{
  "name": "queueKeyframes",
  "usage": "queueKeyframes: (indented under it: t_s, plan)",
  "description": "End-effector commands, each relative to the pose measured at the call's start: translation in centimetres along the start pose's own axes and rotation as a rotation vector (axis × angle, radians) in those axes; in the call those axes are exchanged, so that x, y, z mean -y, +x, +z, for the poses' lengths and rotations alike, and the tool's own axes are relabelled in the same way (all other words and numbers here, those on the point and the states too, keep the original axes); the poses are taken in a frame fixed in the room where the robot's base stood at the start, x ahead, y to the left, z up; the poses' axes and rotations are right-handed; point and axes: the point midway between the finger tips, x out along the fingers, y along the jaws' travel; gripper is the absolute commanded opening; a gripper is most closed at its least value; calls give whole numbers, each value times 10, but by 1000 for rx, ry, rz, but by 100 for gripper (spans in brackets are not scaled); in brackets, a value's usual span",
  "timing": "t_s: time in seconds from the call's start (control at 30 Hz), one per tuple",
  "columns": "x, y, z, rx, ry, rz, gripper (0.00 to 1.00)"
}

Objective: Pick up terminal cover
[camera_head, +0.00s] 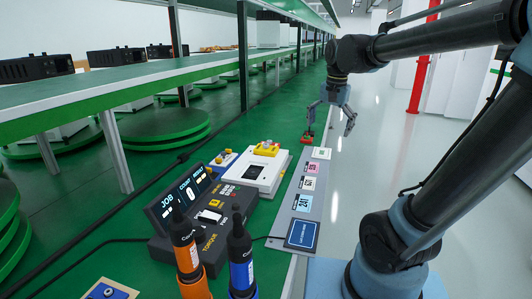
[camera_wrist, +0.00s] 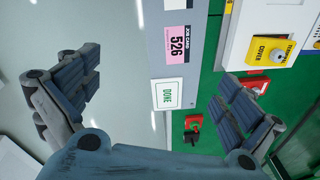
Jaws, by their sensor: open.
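The yellow terminal cover (camera_head: 266,148) sits on a white and grey unit on the green bench, left of my gripper in the head view. In the wrist view the cover (camera_wrist: 268,51), lettered COVER, lies at the upper right, with a round grey knob-like part on it. My gripper (camera_head: 331,117) is open and empty, fingers pointing down, past the far end of the card strip. In the wrist view my gripper (camera_wrist: 158,72) has its fingers spread wide, and the cover lies outside them, beyond the right finger.
The grey strip (camera_head: 277,243) carries several job cards. A red part (camera_head: 306,138) is close to my left finger; a DONE card (camera_wrist: 168,93) lies between the fingers. The torque display (camera_head: 184,204) and orange (camera_head: 187,260) and blue (camera_head: 241,265) tools stand nearer. Floor at right is open.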

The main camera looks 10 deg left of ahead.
Motion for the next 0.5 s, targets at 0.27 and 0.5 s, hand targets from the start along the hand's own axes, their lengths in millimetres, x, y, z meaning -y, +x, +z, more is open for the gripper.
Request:
queueKeyframes:
  t_s: [0.27, 0.5]
  plan:
    - [101, -23, -4, 29, 108, 10, 100]
    - [181, -32, 9, 47, 202, 24, 100]
